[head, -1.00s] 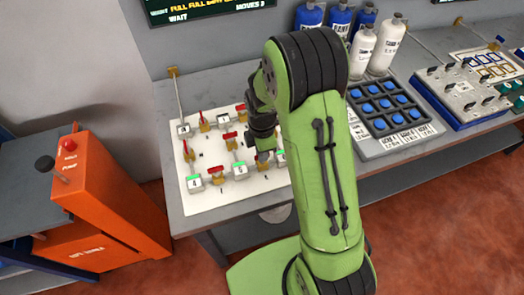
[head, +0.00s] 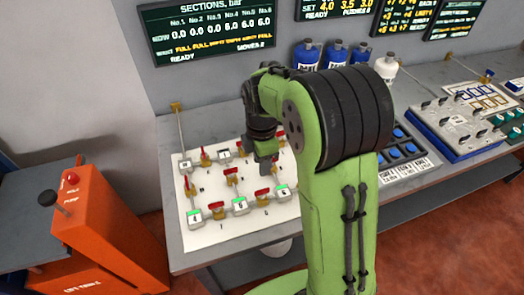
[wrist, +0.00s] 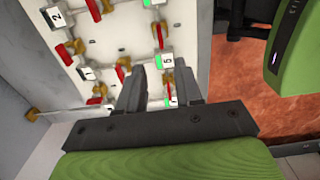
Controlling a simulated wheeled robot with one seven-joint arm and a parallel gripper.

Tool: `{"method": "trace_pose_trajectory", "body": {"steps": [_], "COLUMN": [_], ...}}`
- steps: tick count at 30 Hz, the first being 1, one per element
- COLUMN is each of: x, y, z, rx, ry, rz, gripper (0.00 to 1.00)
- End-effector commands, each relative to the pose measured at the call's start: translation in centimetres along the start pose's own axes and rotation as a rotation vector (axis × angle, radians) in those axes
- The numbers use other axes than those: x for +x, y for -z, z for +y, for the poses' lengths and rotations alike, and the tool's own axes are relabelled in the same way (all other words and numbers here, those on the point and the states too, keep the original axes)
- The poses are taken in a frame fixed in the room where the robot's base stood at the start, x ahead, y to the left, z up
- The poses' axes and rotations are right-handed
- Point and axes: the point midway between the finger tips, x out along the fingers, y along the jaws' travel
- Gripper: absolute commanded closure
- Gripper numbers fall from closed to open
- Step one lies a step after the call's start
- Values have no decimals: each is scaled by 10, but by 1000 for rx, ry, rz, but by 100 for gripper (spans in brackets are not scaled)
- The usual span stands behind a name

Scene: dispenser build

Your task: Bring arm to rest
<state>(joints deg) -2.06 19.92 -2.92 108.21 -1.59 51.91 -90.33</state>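My gripper (head: 265,165) hangs over the white valve board (head: 206,236) in the head view, with my green arm bent above the bench on the right. In the wrist view my gripper (wrist: 159,80) shows two dark fingers set apart, with nothing seen held between them. The board (wrist: 115,28) lies beyond the fingertips, with red-handled brass valves (wrist: 124,67) and numbered white blocks (wrist: 166,61). The fingers seem clear of the board, but the exact gap cannot be told. My arm hides the board's right side in the head view.
An orange pump stand (head: 110,235) stands at left. Blue bottles (head: 306,56) and a white bottle (head: 386,68) stand at the back. A blue-button pad (head: 398,150) and a blue switch box (head: 455,125) are at right. A wall screen (head: 207,38) reads READY.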

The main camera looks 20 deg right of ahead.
Motion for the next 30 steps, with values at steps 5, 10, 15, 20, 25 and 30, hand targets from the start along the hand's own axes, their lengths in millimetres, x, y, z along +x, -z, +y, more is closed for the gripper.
{"method": "trace_pose_trajectory", "body": {"steps": [5,10,15,20,25,30], "x": [-27,-30,-29,-29,-58,-107], "y": [0,0,0,0,0,2], "z": [0,0,0,0,-22,-92], "rx": [0,0,0,0,180,690], "ry": [0,2,2,2,-63,-215], "rz": [0,0,0,0,10,88], "gripper": [65,65,65,65,65,65]}}
